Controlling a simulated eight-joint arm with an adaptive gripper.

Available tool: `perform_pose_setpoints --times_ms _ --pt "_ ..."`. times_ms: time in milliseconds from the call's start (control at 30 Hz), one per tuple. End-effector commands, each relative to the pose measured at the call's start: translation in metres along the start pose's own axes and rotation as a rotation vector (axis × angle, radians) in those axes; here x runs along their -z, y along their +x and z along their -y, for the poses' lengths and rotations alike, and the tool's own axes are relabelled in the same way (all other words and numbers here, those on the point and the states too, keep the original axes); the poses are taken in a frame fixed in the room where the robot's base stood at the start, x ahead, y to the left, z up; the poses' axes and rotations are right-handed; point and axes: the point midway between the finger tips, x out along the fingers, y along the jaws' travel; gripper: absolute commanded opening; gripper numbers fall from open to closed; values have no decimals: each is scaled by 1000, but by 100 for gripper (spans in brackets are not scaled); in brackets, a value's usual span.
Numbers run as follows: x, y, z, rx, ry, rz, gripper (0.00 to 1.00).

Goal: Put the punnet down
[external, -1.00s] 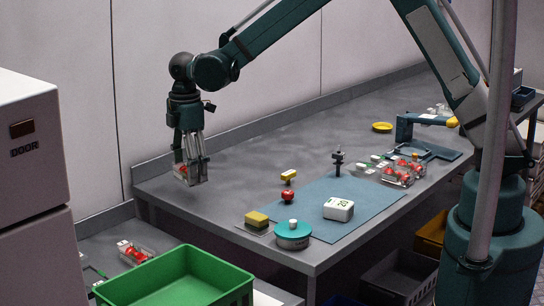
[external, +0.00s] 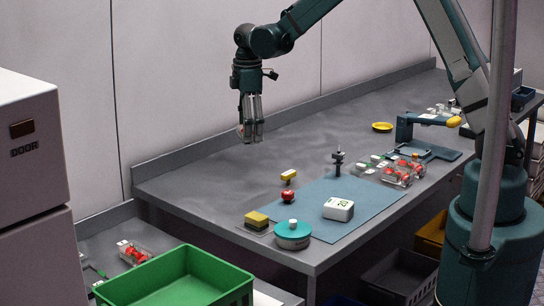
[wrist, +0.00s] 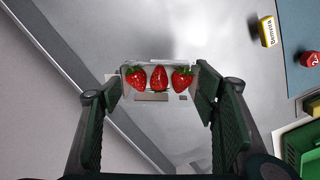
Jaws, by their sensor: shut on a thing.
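My gripper (external: 251,138) is above the back part of the grey bench in the external view, pointing down. In the wrist view my gripper (wrist: 160,98) has a finger on each side of a clear punnet (wrist: 160,97) and is shut on it. Several red strawberries (wrist: 158,78) show in a row in the punnet. In the external view the held punnet is mostly hidden by the fingers. The punnet appears to be held above the bench (external: 205,190), though the exact height is hard to tell.
A teal-lidded tub (external: 293,235) stands at the front edge. Other punnets (external: 398,174) stand at the right. A green crate (external: 175,275) is at the lower left. The back left bench is clear.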

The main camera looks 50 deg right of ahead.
Motion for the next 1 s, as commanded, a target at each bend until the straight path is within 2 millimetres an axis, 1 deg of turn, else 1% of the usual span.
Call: perform_pose_setpoints --times_ms 33,400,600,700,800,900,1000 --pt "-15 -3 -8 0 19 0 46" --pt "-111 -16 -49 0 139 0 46" --pt "-156 -21 -63 0 193 0 46" --pt "-172 -23 -68 0 212 0 46" --pt "-182 -24 -70 0 224 0 46" --pt "-187 -24 -72 0 231 0 46" --pt "-189 -24 -72 0 233 0 46"
